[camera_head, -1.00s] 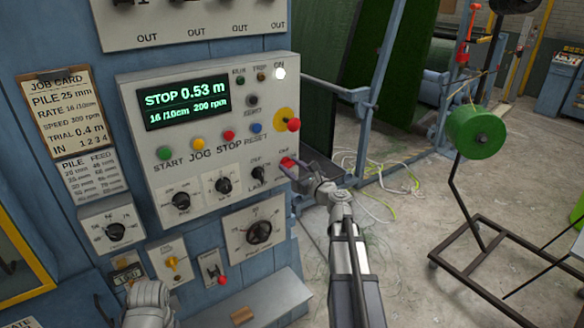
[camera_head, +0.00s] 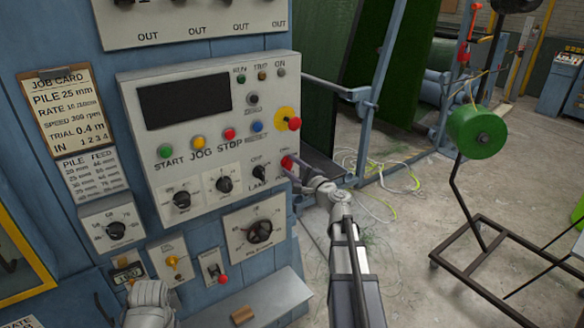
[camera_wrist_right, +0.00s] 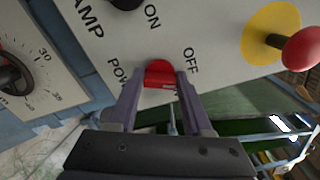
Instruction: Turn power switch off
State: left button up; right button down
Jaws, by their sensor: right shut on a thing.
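The red power switch (camera_head: 287,162) is at the lower right of the control panel (camera_head: 190,130). In the right wrist view the red switch (camera_wrist_right: 160,70) sits between the labels POWER and OFF, with a second label partly hidden. My right gripper (camera_head: 291,170) is shut on the switch. In the wrist view its two fingers (camera_wrist_right: 157,88) flank the red knob. The panel's display (camera_head: 187,101) is dark, and the ON lamp (camera_head: 281,73) is unlit. Only a grey part of my left arm shows at the bottom left; its gripper fingers are not visible.
A red mushroom button on a yellow disc (camera_head: 292,123) is just above the power switch. A black lamp knob (camera_head: 259,173) is close on its left. A blue frame (camera_head: 365,105) stands at the right. A green reel (camera_head: 477,132) on a dark stand is farther right.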

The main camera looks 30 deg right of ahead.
jog(key=n, duration=0.4)
jog(key=shift+a+f+n, duration=0.1)
jog(key=shift+f+n, duration=0.05)
jog(key=shift+n, duration=0.45)
jog(key=shift+c, duration=1.6)
grip_release()
jog(key=shift+s, duration=0.15)
jog(key=s, duration=0.7)
jog(key=shift+s+d, duration=0.3)
jog(key=shift+d, duration=0.05)
